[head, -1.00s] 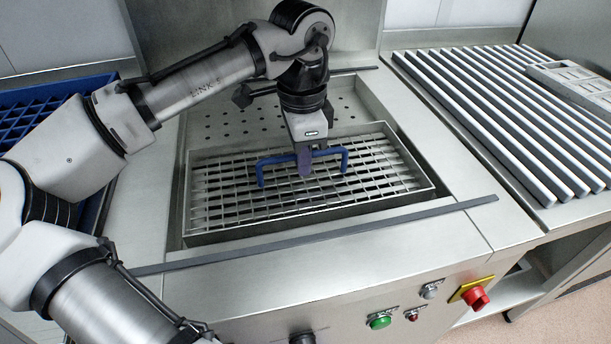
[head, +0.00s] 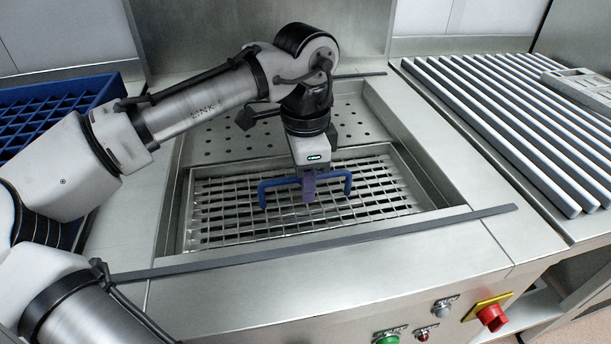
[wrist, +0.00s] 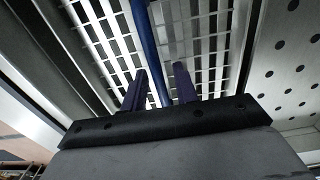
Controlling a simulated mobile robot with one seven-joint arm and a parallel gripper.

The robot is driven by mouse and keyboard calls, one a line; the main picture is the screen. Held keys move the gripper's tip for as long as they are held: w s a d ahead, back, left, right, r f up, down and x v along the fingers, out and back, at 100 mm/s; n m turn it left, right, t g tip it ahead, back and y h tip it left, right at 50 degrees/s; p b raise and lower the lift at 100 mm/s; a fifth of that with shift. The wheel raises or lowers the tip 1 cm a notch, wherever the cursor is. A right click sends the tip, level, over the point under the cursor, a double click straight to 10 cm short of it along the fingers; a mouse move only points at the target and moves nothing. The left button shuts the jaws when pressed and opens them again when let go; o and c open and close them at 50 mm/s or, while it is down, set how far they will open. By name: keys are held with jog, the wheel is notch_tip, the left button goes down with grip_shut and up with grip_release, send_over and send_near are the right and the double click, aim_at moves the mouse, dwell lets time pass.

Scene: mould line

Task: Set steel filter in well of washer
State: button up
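The steel filter (head: 225,217) is a rectangular slatted tray with a blue arched handle (head: 347,184). It lies low in the well (head: 172,215) of the washer (head: 400,262), with its rim below the top deck and looking level. Whether it rests fully on the bottom is hidden. My gripper (head: 308,192) is over the middle of the handle, pointing down. In the wrist view the fingers (wrist: 160,78) stand apart, with the handle bar (wrist: 145,35) running between them and gaps on both sides. The filter's slats (wrist: 205,30) show beneath.
A perforated plate (head: 230,138) lies behind the filter. A dark strip (head: 310,247) crosses the washer's front edge. A blue crate (head: 60,120) stands at left, a slatted rack (head: 500,120) at right.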

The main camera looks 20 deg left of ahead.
dwell(0.3)
notch_tip(320, 180, up, 12)
jog(key=p, duration=0.1)
jog(key=shift+r+p, duration=0.2)
jog(key=shift+p, duration=0.1)
jog(key=shift+s, duration=0.1)
